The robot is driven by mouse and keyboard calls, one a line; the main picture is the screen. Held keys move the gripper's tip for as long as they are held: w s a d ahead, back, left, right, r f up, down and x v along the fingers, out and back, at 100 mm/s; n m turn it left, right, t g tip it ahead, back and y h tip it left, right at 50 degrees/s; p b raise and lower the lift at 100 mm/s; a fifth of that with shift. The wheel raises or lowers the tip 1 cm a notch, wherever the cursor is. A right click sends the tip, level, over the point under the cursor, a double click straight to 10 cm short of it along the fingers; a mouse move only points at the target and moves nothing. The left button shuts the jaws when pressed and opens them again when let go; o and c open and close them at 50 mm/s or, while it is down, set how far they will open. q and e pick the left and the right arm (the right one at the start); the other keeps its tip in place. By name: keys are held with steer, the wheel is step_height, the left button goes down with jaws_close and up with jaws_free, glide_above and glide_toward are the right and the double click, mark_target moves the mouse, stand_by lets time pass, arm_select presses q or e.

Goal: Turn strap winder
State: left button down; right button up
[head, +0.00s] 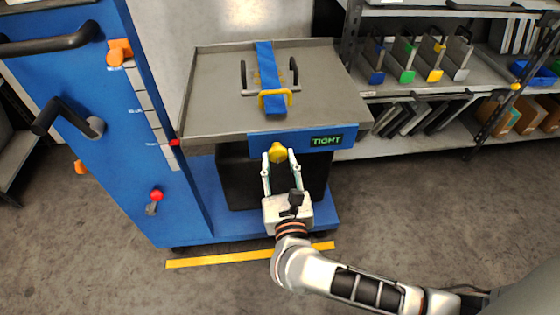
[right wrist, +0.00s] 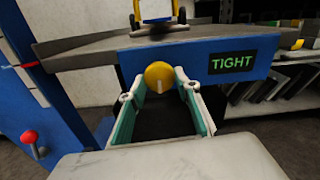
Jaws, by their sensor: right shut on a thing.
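The strap winder is a round yellow knob (head: 277,153) on the blue front edge of the grey tray table (head: 210,105). It also shows in the right wrist view (right wrist: 159,75). My right gripper (head: 279,160) is shut on the knob, with a finger on either side of it. A blue strap (head: 267,65) runs over a handled object on the table and under a yellow bar (head: 275,94). A display (head: 326,140) right of the knob reads TIGHT in green. My left gripper is not in view.
A blue machine column (head: 150,190) with handles and a red-knobbed lever (head: 155,196) stands at left. A shelf (head: 420,90) with colored-handled dies is at right. A yellow line (head: 250,255) marks the open floor in front.

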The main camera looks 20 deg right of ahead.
steer(key=shift+r+n, duration=0.3)
steer(key=shift+n, duration=0.1)
steer(key=shift+w+r+n+p, duration=0.1)
steer(key=shift+n+p, duration=0.7)
steer(key=n+p, duration=0.1)
steer(key=n, duration=0.1)
steer(key=shift+r+n+p, duration=0.1)
steer(key=shift+n+p, duration=0.3)
steer(key=n+p, duration=0.3)
steer(key=n, duration=0.1)
steer(key=shift+d, duration=0.1)
steer(key=n+p, duration=0.1)
steer(key=n, duration=0.1)
steer(key=shift+n+p, duration=0.35)
steer(key=shift+n, duration=0.05)
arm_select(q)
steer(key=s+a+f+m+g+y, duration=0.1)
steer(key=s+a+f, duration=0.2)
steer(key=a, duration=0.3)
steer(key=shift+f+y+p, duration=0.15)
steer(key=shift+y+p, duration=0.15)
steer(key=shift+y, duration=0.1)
arm_select(e)
steer(key=shift+f+n, duration=0.35)
steer(key=shift+n, duration=0.15)
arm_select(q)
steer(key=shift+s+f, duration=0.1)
